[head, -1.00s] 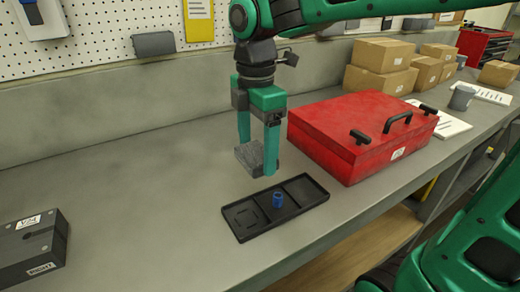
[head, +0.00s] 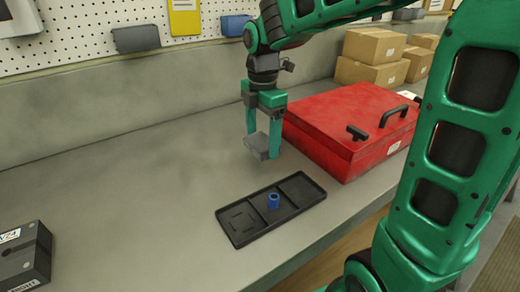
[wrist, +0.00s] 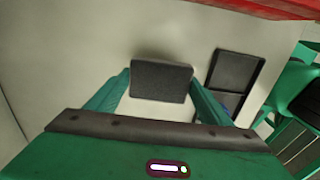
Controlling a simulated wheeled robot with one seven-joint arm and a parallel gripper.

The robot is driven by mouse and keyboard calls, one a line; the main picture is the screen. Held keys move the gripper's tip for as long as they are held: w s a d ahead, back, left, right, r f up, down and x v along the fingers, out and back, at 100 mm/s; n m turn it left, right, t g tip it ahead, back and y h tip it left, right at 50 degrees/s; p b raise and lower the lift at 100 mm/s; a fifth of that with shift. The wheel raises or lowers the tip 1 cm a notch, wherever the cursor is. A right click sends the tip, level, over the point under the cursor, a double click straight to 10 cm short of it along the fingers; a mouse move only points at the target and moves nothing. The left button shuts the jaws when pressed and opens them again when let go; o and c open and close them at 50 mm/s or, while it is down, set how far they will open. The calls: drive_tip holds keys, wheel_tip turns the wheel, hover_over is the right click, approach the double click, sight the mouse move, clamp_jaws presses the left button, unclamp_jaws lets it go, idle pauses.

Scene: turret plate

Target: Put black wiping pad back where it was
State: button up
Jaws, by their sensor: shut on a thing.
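My gripper (head: 263,138) is shut on a dark grey-black pad (head: 259,149), which hangs between its two green fingers above the bench. The pad also shows between the fingers in the wrist view (wrist: 161,80). A shallow black tray (head: 238,236) lies on the bench in front of and below the pad. The tray has three sections: the left one has raised marks, the middle one holds a small blue cylinder (head: 273,201), and the right one looks empty. In the wrist view the tray (wrist: 259,78) is right of the pad, and my finger partly hides the blue cylinder.
A red toolbox (head: 345,125) with black handles stands close to the right of my gripper. A black box (head: 22,255) is at the front left. Cardboard boxes (head: 372,50) are behind. A pegboard wall with a grey holder (head: 136,39) is at the back.

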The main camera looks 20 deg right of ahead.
sight(263, 141)
drive_tip(key=shift+w+d+f, duration=0.1)
drive_tip(key=shift+d+f, duration=0.05)
drive_tip(key=shift+f, duration=2)
drive_tip(key=shift+f, duration=0.15)
drive_tip(key=o, duration=1)
wheel_tip(263, 141, up, 12)
drive_tip(key=shift+r, duration=0.2)
